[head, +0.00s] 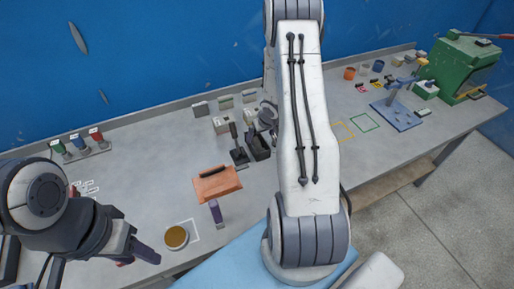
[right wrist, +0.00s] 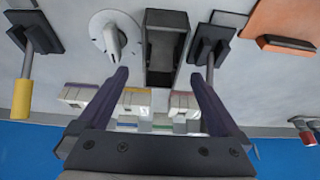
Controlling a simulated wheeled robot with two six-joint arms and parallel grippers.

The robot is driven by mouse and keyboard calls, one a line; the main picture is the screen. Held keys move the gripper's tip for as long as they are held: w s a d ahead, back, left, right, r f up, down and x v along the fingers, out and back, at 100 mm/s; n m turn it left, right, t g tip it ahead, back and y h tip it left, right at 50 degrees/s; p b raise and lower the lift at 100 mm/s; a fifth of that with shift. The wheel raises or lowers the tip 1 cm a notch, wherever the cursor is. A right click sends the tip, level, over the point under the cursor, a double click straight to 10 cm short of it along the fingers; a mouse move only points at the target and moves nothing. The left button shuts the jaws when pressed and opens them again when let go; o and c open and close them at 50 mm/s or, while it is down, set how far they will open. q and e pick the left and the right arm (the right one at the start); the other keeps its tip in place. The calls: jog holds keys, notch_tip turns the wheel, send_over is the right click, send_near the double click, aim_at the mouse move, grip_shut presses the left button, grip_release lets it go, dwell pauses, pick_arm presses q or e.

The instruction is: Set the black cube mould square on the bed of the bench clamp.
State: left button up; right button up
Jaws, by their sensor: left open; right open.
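The black cube mould (head: 259,147) looks like an open-topped black box on the bench, just left of my right arm in the head view. The right wrist view shows the mould (right wrist: 166,47) upright, beyond and between my right fingertips. My right gripper (right wrist: 158,75) is open and empty; the head view hides it behind my arm. The bench clamp appears to be the blue stand with a flat bed (head: 398,115) at the right of the bench; its bed looks bare of the mould. My left gripper (head: 136,257) is open and empty low over the bench's left front.
Black-based post tools (right wrist: 208,50) and a white disc with a spindle (right wrist: 112,38) flank the mould. An orange block (head: 217,184), a purple-handled item (head: 216,212) and a round tin (head: 176,238) lie left. A green machine (head: 465,65) stands far right. Yellow and green outlined squares are clear.

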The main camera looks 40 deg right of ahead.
send_over(258, 149)
jog(key=shift+w+f+b, duration=0.1)
jog(key=shift+f+b, duration=0.25)
jog(key=shift+f, duration=2.1)
jog(key=c, duration=1.3)
grip_shut()
jog(key=shift+r, duration=0.2)
